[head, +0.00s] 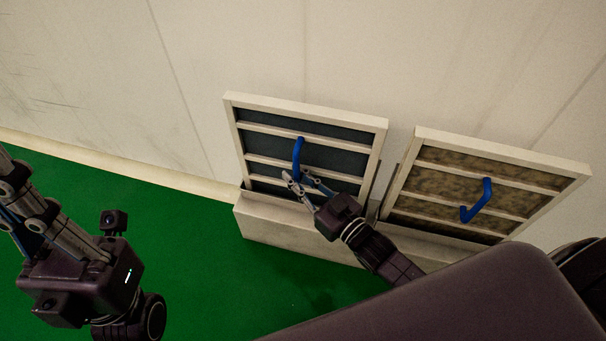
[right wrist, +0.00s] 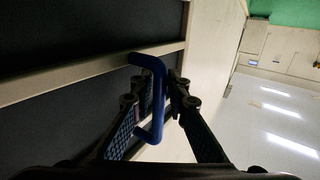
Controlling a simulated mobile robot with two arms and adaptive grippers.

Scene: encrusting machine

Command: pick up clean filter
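The clean filter (head: 330,160) is a pale frame with dark blue-grey panels and a blue handle (head: 299,152). It leans on the wall, its lower edge in a pale holder (head: 290,230). My right gripper (head: 297,180) is at the lower part of this handle. In the right wrist view the blue handle (right wrist: 158,92) lies between the fingertips, which close in on both sides. The dark panel (right wrist: 80,30) fills the left of that view. My left gripper (head: 22,195) is at the left edge of the head view, empty as far as I see, its fingertips partly cut off.
A second filter (head: 455,205) with brown, stained panels and its own blue handle (head: 480,203) leans close to the right of the clean one. The pale wall (head: 420,60) is behind both. The green floor (head: 190,270) is clear to the left.

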